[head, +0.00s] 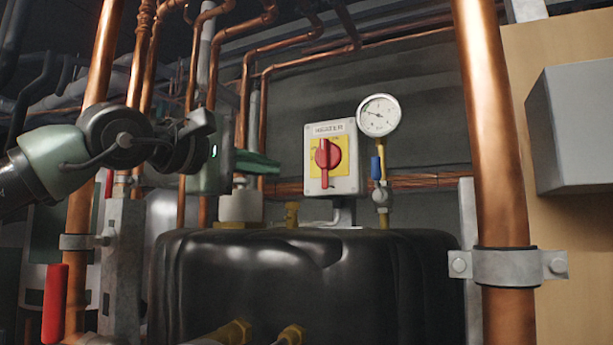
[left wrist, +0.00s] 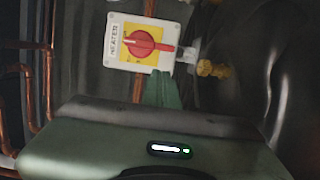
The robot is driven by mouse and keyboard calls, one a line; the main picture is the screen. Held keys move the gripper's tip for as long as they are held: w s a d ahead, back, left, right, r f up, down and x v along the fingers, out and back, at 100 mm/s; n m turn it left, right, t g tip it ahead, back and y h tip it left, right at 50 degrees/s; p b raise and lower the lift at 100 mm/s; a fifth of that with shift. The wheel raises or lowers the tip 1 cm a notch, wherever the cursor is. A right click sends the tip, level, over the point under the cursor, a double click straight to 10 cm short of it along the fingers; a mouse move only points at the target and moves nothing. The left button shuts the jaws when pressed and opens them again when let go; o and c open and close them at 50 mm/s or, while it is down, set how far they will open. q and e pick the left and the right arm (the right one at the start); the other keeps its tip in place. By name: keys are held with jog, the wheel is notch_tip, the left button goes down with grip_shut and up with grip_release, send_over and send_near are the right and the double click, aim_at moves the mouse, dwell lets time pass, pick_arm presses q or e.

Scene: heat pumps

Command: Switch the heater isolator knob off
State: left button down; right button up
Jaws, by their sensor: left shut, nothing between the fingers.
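The heater isolator is a light grey box (head: 345,182) with a "HEATER" label and a yellow plate. Its red knob (head: 327,155) has its handle upright, in line with the box's height. In the left wrist view the box appears turned on its side, with the red knob (left wrist: 140,43) near the top. My left gripper (head: 276,164) has its green fingers together and empty, left of the box in the head view. In the left wrist view the fingertips (left wrist: 161,73) overlap the box's lower edge; contact cannot be told. My right gripper is not in view.
A pressure gauge (head: 379,115) and a blue-handled valve (head: 376,168) stand right of the box. A black tank (head: 300,260) sits below. Copper pipes (head: 497,130) rise at right and left. A grey box (head: 575,128) is on the right wall.

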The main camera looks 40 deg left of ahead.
aim_at(326, 164)
pick_arm(q)
jog(key=w+p, duration=0.1)
jog(key=w, duration=0.2)
jog(key=w+p, duration=0.1)
jog(key=w, duration=0.3)
jog(key=w+p, duration=0.1)
jog(key=w, duration=0.2)
jog(key=shift+w+a+p, duration=0.3)
jog(key=shift+s, duration=0.1)
